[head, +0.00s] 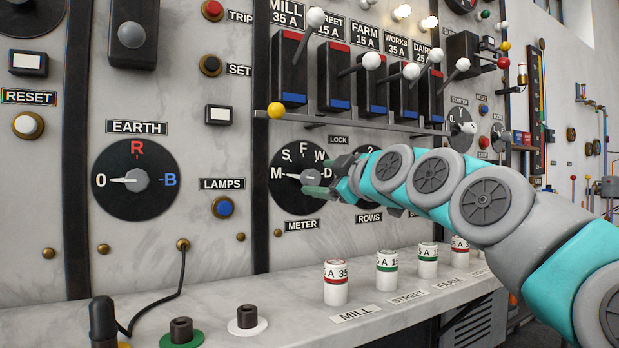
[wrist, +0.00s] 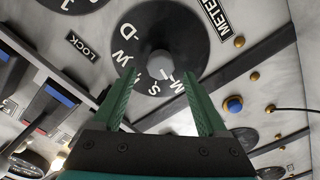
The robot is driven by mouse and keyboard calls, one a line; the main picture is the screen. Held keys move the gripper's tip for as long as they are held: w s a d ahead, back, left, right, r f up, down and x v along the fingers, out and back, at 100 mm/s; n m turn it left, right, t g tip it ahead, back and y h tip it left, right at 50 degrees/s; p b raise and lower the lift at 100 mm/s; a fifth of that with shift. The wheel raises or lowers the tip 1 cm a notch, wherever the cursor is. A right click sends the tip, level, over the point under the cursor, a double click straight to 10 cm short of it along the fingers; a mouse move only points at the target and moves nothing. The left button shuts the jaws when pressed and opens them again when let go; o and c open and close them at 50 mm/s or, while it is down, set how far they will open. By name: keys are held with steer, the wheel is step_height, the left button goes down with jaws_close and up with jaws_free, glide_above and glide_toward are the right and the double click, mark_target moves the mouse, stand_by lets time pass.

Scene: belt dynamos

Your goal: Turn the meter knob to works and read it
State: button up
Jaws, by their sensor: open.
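The meter knob (head: 309,177) is a grey hub on a black round dial (head: 287,199) lettered M, S, F, W and D, above the METER label. Its white pointer line lies toward M. My gripper (head: 326,178) is open in front of the dial, its fingers partly covering the dial's right side. In the wrist view, my green fingertips (wrist: 159,76) stand apart, one to each side of the grey knob (wrist: 160,64). I see no contact with it; how deep the tips reach is hard to tell.
The rows dial (head: 369,165) is partly hidden behind my arm. The earth dial (head: 134,180) is to the left. Lever switches (head: 333,75) stand above on a rail. Fuses (head: 336,285) stand on a marble ledge (head: 270,313) below.

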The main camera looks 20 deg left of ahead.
mark_target(313, 177)
steer(key=shift+x, duration=2.4)
jaws_close()
